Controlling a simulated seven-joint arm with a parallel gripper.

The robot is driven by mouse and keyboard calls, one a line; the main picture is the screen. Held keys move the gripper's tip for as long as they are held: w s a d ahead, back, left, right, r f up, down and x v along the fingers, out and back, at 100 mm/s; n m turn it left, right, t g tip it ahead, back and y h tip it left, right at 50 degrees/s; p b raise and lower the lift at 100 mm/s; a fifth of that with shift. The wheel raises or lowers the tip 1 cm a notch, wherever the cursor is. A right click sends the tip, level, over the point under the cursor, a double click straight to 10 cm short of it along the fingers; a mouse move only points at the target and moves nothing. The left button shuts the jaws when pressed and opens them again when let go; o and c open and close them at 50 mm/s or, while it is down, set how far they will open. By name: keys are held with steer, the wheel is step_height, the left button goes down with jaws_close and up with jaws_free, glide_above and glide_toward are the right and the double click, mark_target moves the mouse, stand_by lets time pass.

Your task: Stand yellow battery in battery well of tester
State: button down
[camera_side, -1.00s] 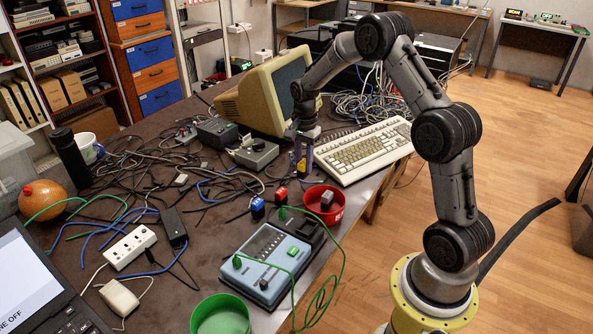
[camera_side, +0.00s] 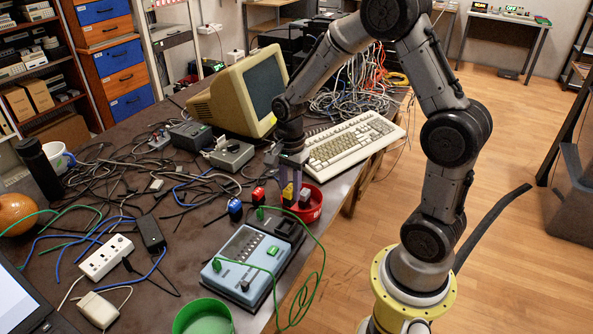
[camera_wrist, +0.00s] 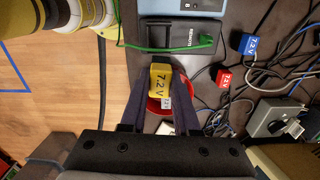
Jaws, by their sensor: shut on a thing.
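A yellow battery (camera_wrist: 160,82) marked 7.2 V sits between the fingers of my gripper (camera_wrist: 158,100), which is shut on it. In the side view, the yellow battery (camera_side: 288,193) hangs below my gripper (camera_side: 290,182), at the left side of a red bowl; its height above the table is hard to judge. The tester (camera_side: 244,262) is a pale blue box with a black section (camera_side: 277,229) at its far right end. In the wrist view this black section (camera_wrist: 173,36) lies ahead of the battery and apart from it. The inside of the well is not clear.
The red bowl (camera_side: 314,212) holds a grey block (camera_side: 305,197). A red battery (camera_side: 259,196) and a blue battery (camera_side: 235,209) stand left of it. A green lead (camera_side: 321,262) loops beside the tester. A green bowl (camera_side: 203,318) is in front; cables cover the left.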

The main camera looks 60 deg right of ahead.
steer(key=shift+n, duration=0.5)
steer(key=shift+s+a+f, duration=0.1)
steer(key=shift+a+f, duration=0.4)
steer(key=shift+f, duration=0.25)
steer(key=shift+w+a+f, duration=0.1)
steer(key=shift+a+f, duration=0.35)
steer(key=shift+f, duration=0.25)
steer(key=shift+s+a+f, duration=0.1)
steer(key=shift+a+f, duration=0.4)
steer(key=shift+f, duration=0.25)
steer(key=shift+f, duration=1.1)
steer(key=c, duration=0.6)
jaws_free()
steer(key=shift+o, duration=0.2)
step_height(320, 180, up, 14)
